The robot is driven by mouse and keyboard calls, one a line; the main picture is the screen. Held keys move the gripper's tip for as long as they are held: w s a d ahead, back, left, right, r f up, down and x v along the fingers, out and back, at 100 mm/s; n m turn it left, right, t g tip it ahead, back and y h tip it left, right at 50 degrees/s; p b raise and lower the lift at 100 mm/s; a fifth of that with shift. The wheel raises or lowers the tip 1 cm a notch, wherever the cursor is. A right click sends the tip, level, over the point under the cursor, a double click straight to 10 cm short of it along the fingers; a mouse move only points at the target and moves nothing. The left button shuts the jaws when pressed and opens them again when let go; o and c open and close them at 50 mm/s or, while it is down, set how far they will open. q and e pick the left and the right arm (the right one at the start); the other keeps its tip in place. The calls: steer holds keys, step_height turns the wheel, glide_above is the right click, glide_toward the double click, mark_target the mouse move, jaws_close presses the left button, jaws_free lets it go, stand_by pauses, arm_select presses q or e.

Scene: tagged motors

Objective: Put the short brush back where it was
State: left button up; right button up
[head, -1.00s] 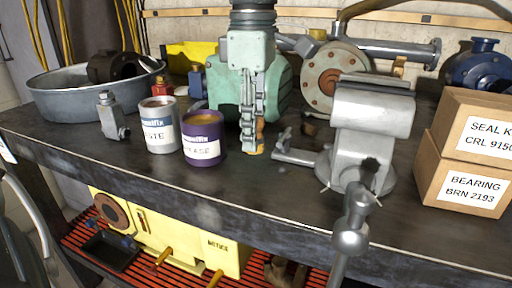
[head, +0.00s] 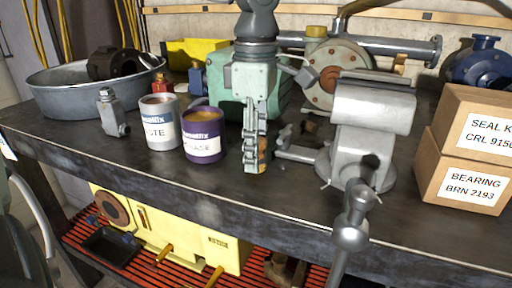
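My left gripper (head: 255,152) comes down from above at the middle of the head view, just right of the purple grease can (head: 204,148) and left of the vise. Its fingers are seen edge-on and overlap, so their gap is hidden. An orange-brown strip shows along the right side of the fingertips; I cannot tell whether it is a held brush or part of something behind. I cannot clearly make out the short brush. A white paste can (head: 161,136) stands left of the purple can. My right gripper is not in view.
A grey vise (head: 366,130) stands right of my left gripper. Stacked cardboard boxes (head: 462,181) are at the right edge. A metal basin (head: 72,99) is at the left, a green housing (head: 218,90) behind. The bench's front strip (head: 225,188) is clear.

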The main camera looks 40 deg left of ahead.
arm_select(q)
steer(key=shift+o, duration=0.6)
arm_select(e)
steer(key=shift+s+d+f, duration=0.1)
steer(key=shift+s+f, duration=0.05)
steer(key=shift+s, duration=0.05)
arm_select(q)
steer(key=shift+r, duration=0.6)
step_height(320, 180, up, 10)
steer(key=shift+f, duration=0.1)
steer(key=shift+r, duration=0.65)
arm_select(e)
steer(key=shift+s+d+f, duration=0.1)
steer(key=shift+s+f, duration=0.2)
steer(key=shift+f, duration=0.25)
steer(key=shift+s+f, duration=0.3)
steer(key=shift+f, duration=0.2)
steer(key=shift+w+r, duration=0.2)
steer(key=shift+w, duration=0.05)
